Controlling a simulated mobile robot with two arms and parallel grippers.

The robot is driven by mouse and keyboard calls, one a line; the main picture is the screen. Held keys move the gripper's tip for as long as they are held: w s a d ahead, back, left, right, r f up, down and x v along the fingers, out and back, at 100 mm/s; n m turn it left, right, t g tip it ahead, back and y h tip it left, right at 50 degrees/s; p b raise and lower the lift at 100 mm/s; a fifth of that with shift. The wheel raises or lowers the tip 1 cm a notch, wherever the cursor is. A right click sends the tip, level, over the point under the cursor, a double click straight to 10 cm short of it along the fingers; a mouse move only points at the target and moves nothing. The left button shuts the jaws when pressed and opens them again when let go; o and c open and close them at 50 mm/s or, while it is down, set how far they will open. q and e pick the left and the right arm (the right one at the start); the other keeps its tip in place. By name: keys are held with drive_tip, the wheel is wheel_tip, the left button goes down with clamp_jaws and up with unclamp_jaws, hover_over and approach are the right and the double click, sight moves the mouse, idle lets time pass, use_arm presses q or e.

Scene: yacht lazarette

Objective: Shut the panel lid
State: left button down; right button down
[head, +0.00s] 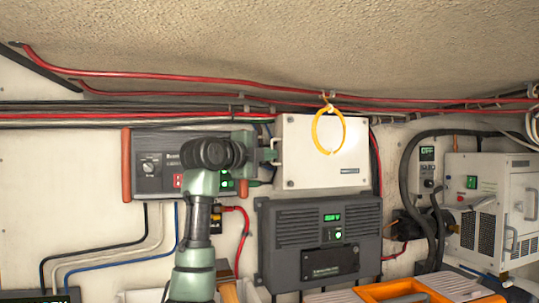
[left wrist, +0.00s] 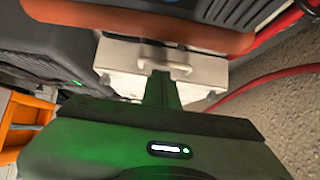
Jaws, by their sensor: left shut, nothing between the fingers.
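The panel is a white box (head: 323,165) on the wall right of centre in the head view. Its flat front lid looks closed or nearly so; I cannot tell whether a thin gap is left. My left gripper (head: 270,154) is shut and empty at the panel's left edge. The white panel also shows in the left wrist view (left wrist: 125,54), with a white handle (left wrist: 180,70) just beyond my left fingers (left wrist: 161,88). I cannot tell whether the fingers touch it. My right gripper is not in view.
A yellow ring (head: 316,134) hangs in front of the panel. A dark grey unit (head: 290,245) sits below it, and a black switch panel (head: 150,155) is to the left. Red cables (head: 200,78) run above. An orange object (head: 400,289) is at the bottom right.

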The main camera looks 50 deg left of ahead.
use_arm(q)
drive_tip(key=shift+d, duration=0.15)
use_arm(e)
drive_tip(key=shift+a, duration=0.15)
